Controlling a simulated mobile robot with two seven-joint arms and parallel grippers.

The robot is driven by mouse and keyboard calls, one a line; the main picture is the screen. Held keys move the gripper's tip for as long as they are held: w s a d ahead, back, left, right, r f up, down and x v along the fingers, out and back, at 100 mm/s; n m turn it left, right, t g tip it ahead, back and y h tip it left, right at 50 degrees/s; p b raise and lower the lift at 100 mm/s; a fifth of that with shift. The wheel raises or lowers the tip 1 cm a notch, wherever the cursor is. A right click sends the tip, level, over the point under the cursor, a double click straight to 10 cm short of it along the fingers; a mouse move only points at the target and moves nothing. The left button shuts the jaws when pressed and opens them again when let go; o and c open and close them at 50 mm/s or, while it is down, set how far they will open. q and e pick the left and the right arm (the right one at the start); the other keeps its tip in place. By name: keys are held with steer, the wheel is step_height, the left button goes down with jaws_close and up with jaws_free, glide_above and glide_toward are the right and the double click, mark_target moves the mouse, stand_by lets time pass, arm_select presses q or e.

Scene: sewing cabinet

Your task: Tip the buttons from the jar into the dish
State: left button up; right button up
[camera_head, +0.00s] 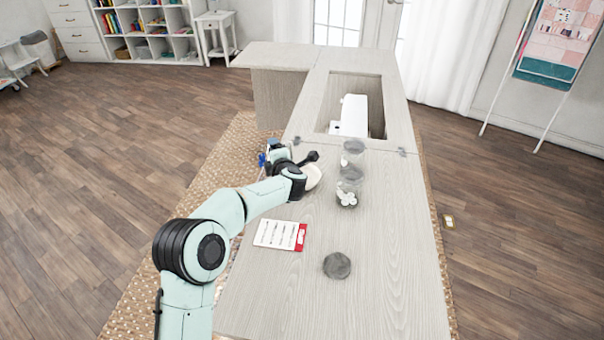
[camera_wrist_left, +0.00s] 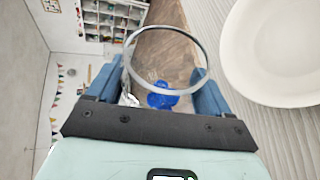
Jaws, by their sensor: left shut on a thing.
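My left gripper (camera_head: 271,154) is beyond the dish's left side, near the cabinet's left edge. In the wrist view its two blue fingers are shut on a clear glass jar (camera_wrist_left: 128,58) with a round open rim. Blue buttons (camera_wrist_left: 162,97) show inside the jar; they also show as a small blue patch in the head view (camera_head: 262,159). I cannot tell the jar's exact tilt. The white dish (camera_head: 313,176) stands on the cabinet top, partly hidden by my wrist. It also shows at the right of the wrist view (camera_wrist_left: 285,50), apart from the jar.
A jar of white buttons (camera_head: 347,192) and another lidded jar (camera_head: 353,152) stand right of the dish. A dark round lid (camera_head: 337,265) and a needle card (camera_head: 279,235) lie nearer. A white sewing machine (camera_head: 352,117) sits in the well behind. The right front top is clear.

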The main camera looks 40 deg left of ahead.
arm_select(q)
steer(key=shift+w+d+r, duration=0.1)
steer(key=shift+d+r, duration=0.05)
steer(key=shift+d, duration=0.05)
steer(key=shift+w+d+f+m+y, duration=0.15)
steer(key=shift+f+m+y, duration=0.3)
steer(key=shift+m, duration=0.35)
stand_by(0.3)
steer(key=shift+w+d+r+m+y+p, duration=0.1)
steer(key=shift+d+r+m+y+p, duration=0.1)
steer(key=shift+r+m+y+p, duration=0.35)
stand_by(0.6)
steer(key=shift+w+d+f+m+y+b, duration=0.2)
steer(key=shift+d+f+m+y+b, duration=0.1)
steer(key=shift+f+m+b, duration=0.25)
stand_by(0.5)
steer(key=shift+d+r+m, duration=0.1)
steer(key=shift+r+m, duration=0.15)
steer(key=shift+m, duration=0.15)
steer(key=shift+f, duration=0.1)
steer(key=shift+s+a+r+n+p, duration=0.15)
steer(key=shift+a+r+n+p, duration=0.2)
steer(key=shift+n, duration=0.25)
steer(key=shift+n+h, duration=0.4)
